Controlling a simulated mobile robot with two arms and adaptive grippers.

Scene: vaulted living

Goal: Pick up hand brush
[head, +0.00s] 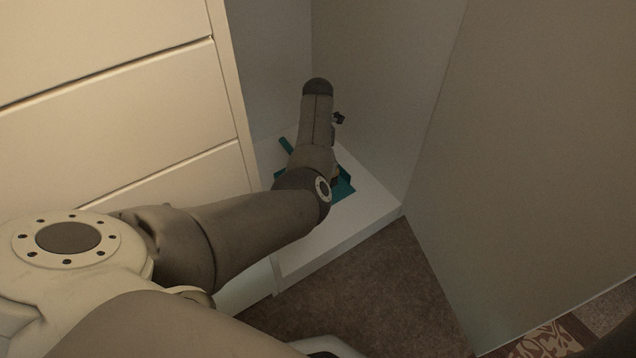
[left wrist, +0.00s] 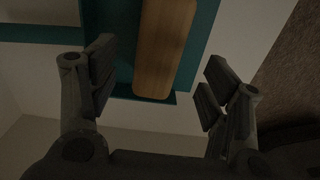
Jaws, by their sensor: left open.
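The hand brush (left wrist: 165,45) shows in the left wrist view as a long wooden block with rounded corners. It lies on or in a teal dustpan (left wrist: 122,85). In the head view the teal dustpan (head: 345,188) sits on a white shelf, mostly covered by my left arm; the brush is largely hidden there. My left gripper (left wrist: 155,82) is open, its fingers on either side of the near end of the wooden block in the picture, with nothing between them held. Whether the fingers are level with the brush I cannot tell. My right gripper is not in view.
The white shelf (head: 350,228) is a low, narrow ledge. A cream drawer front (head: 110,120) stands to its left and a tall grey panel (head: 540,150) to its right. Brown carpet (head: 370,300) lies in front, with a patterned rug (head: 545,342) at lower right.

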